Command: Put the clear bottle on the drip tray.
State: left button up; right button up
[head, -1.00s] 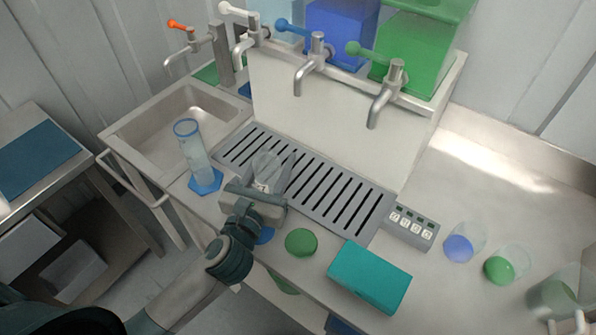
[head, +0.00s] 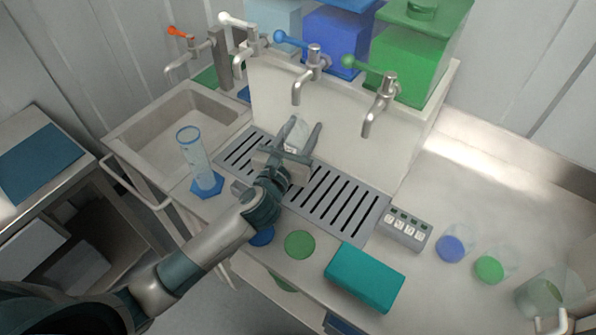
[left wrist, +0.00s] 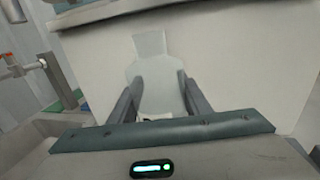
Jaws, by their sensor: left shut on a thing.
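The clear bottle (head: 297,130) is held between the fingers of my left gripper (head: 294,143), over the back part of the drip tray (head: 372,212). In the left wrist view the bottle (left wrist: 151,46) shows pale and nearly upright, with its body between the two fingers (left wrist: 160,88). The drip tray is a grey slotted plate in front of the white tap panel. I cannot tell whether the bottle's base touches the tray, because the gripper hides it. My right gripper is not in view.
Taps with coloured handles, the blue one (head: 313,60) and the green one (head: 379,95), overhang the tray. A clear cylinder on a blue base (head: 198,165) stands left. A teal block (head: 365,277), a button box (head: 404,230) and several clear vessels (head: 452,245) lie right. A sink (head: 175,130) is at left.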

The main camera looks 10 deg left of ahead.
pick_arm(q)
notch_tip(320, 180, down, 6)
jog(key=shift+r, duration=0.1)
dwell(0.4)
jog(key=shift+f+b, duration=0.6)
jog(key=shift+f, duration=1.3)
jog(key=shift+f, duration=0.15)
jog(key=o, duration=1)
jog(key=shift+o, duration=0.2)
jog(key=shift+s, duration=0.1)
